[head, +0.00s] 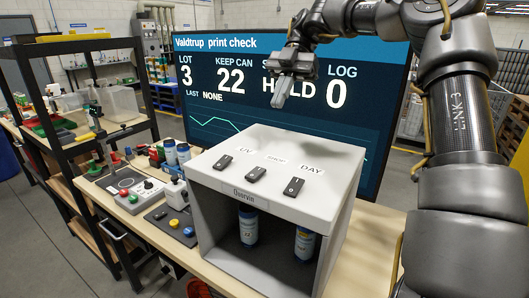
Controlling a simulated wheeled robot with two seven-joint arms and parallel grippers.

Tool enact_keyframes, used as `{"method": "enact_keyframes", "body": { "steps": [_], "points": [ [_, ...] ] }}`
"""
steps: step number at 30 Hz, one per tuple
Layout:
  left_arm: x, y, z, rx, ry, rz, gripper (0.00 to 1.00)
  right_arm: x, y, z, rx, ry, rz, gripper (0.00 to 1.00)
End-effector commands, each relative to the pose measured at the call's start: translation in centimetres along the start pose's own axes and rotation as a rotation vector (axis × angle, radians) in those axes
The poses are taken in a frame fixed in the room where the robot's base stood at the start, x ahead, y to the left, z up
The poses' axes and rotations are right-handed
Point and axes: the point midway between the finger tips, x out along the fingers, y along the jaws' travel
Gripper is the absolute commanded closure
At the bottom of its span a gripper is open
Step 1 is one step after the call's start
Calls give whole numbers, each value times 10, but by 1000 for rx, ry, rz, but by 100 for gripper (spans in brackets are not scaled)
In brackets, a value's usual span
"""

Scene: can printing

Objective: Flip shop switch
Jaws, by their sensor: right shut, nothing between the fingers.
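My right gripper (281,100) is shut and empty. It hangs above the back of the box, in front of the screen, apart from the switches. My left gripper is not in view.
Blue cans (248,226) stand inside the box. A large screen (222,62) behind reads "HOLD". A black shelf frame (62,108) stands at left.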

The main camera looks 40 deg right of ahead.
Motion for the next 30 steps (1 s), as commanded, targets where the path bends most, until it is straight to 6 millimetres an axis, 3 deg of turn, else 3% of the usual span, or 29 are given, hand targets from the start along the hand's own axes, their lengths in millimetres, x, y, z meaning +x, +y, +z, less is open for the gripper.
{"method": "enact_keyframes", "body": {
  "steps": [8, 19, 30],
  "points": [
    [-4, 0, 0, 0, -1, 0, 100, 28, -1, -1, -4, 3, -2, 100],
    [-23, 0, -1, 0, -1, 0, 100, 102, -1, -2, -3, 3, -2, 100],
    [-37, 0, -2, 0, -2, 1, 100, 126, 0, 27, -2, 0, 0, 100]
  ]
}}
